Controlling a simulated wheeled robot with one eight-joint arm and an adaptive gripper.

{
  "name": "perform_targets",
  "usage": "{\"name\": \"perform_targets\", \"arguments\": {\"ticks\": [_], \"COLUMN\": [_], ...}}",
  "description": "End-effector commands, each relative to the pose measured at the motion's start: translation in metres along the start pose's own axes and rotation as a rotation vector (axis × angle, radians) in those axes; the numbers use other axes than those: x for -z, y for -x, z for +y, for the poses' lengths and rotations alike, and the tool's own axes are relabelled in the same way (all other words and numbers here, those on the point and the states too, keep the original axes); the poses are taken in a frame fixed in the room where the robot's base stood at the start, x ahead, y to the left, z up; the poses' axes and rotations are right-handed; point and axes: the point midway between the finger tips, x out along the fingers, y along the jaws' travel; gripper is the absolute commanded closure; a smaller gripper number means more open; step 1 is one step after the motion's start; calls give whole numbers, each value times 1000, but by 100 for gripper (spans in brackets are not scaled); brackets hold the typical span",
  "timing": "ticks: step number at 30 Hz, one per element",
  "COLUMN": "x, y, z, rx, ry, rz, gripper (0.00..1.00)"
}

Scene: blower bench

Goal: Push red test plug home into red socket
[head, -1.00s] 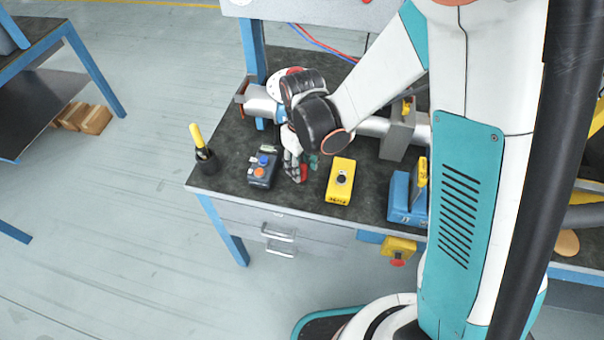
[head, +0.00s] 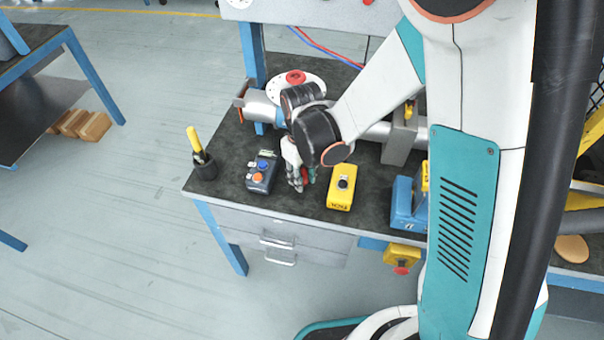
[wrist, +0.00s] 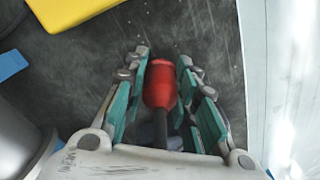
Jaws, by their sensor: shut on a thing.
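The red test plug (wrist: 160,84) is between the teal finger pads of my gripper (wrist: 163,78) in the wrist view, with its dark stem (wrist: 160,128) towards my palm. In the head view my gripper (head: 301,182) is low over the bench, between the dark blue-grey box and the yellow box. It is shut on the plug, and a little red of the plug (head: 306,175) shows among the fingers. I cannot make out a red socket in either view, nor whether the plug's far end touches anything.
The dark box (head: 261,175) with blue and orange knobs stands left of my gripper, the yellow box (head: 342,187) right. A black cup (head: 204,164) with a yellow-handled tool stands at the bench's left corner. A silver pipe (head: 263,106) runs behind my gripper.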

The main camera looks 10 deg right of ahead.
Motion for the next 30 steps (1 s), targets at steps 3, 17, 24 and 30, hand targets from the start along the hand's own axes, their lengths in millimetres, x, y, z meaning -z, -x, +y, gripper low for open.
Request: {"name": "perform_targets", "arguments": {"ticks": [3, 17, 24, 30], "x": [0, 0, 0, 0], "y": [6, 32, 44, 45], "z": [0, 0, 0, 0], "rx": [0, 0, 0, 0], "ry": [0, 0, 0, 0], "rz": [0, 0, 0, 0], "gripper": [98, 98, 98, 98]}}
